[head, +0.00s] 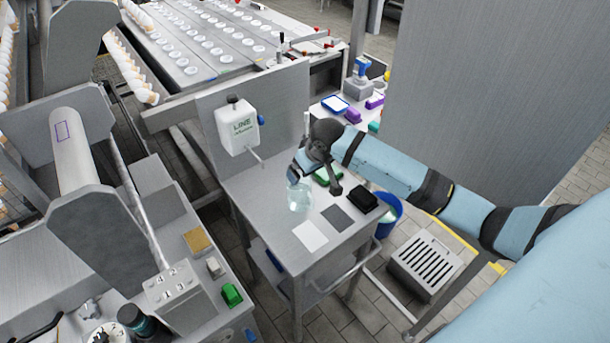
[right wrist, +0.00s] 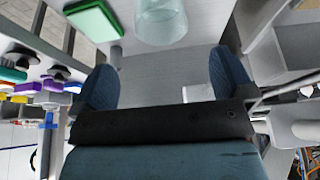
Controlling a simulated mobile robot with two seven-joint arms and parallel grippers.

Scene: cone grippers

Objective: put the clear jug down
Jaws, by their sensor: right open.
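The clear jug (head: 299,198) stands upright on the steel trolley top (head: 262,200), near its left edge in the head view. In the right wrist view the jug (right wrist: 160,22) is at the top middle, beyond the fingertips, and its top is cut off by the frame. My right gripper (head: 298,168) is just behind the jug in the head view. In the right wrist view its dark blue fingers (right wrist: 160,80) are spread wide with nothing between them. My left gripper is not in view.
A green item (head: 328,177), a white sheet (head: 310,235), a grey sheet (head: 338,219) and a black block (head: 363,201) lie on the trolley. A white canister (head: 237,126) hangs on the back panel. A blue bucket (head: 389,212) stands right of the trolley.

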